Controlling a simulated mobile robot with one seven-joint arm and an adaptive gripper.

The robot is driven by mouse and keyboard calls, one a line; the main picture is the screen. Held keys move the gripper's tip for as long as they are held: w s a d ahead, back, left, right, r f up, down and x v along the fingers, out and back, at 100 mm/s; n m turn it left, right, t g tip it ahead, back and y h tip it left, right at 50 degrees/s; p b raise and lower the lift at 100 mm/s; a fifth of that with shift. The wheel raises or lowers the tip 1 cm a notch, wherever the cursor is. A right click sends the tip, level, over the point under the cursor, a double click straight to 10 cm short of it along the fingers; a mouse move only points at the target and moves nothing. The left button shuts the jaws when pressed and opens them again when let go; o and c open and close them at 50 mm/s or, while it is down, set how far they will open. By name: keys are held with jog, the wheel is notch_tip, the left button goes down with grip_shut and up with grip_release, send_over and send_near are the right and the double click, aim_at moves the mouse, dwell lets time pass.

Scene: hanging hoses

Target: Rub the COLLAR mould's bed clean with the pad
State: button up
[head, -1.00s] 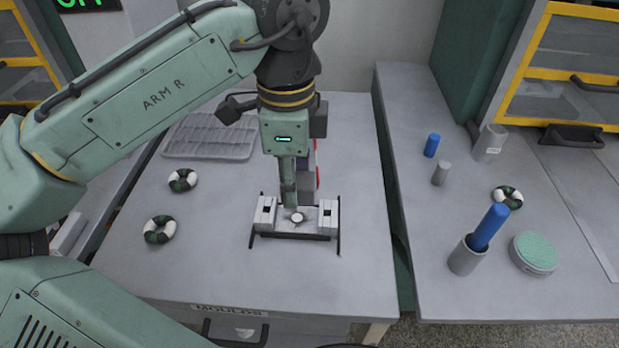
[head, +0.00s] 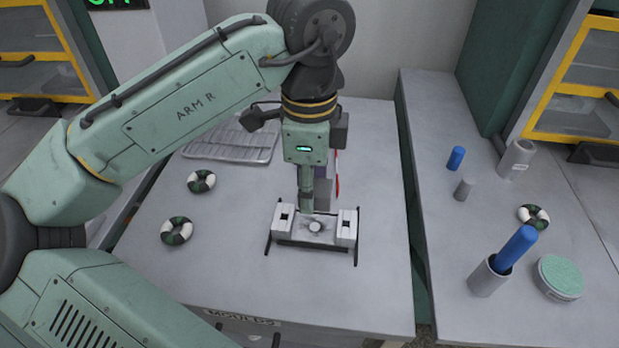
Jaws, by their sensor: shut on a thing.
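The mould (head: 345,229) sits on the middle table, with pale blocks at both ends and thin black rails. A pale bed with a small round grey feature in its middle lies between the blocks. I cannot read any name on the mould. My gripper (head: 307,208) points down at the back edge of the bed, left of the round feature. Its near finger covers much of what it holds. A grey block (head: 324,196), purple above, shows just behind the finger and seems to be the pad in my shut jaws. Whether it touches the bed is hidden.
Two green-and-white rings (head: 177,231) lie left of the mould, and a wire-like tray (head: 228,146) lies behind them. Across a gap, the right bench holds a blue rod in a grey cup (head: 488,277), a green-topped round tin (head: 559,278), another ring and several small cylinders.

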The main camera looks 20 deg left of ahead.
aim_at(311, 234)
jog(key=shift+f+b, duration=1.35)
jog(key=shift+f, duration=1.75)
jog(key=shift+f, duration=0.35)
jog(key=shift+s, duration=0.15)
jog(key=shift+s+r, duration=0.1)
jog(key=shift+s, duration=0.45)
jog(key=shift+w+a+p, duration=0.2)
jog(key=shift+w+a, duration=0.05)
jog(key=shift+w, duration=0.45)
jog(key=shift+w+a+p, duration=0.15)
jog(key=shift+w+a, duration=0.05)
jog(key=shift+w, duration=0.45)
jog(key=shift+s+d+p, duration=0.2)
jog(key=shift+s, duration=0.5)
jog(key=shift+s+d+p, duration=0.2)
jog(key=shift+s, duration=0.5)
jog(key=shift+w+d+p, duration=0.2)
jog(key=shift+d+p, duration=0.15)
jog(key=shift+d, duration=0.15)
jog(key=shift+w+a, duration=0.2)
jog(key=shift+w, duration=0.45)
jog(key=shift+w+a, duration=0.2)
jog(key=shift+w, duration=0.45)
jog(key=shift+s+d+p, duration=0.2)
jog(key=shift+s+p, duration=0.05)
jog(key=shift+s, duration=0.45)
jog(key=shift+s+d+p, duration=0.2)
jog(key=shift+s, duration=0.45)
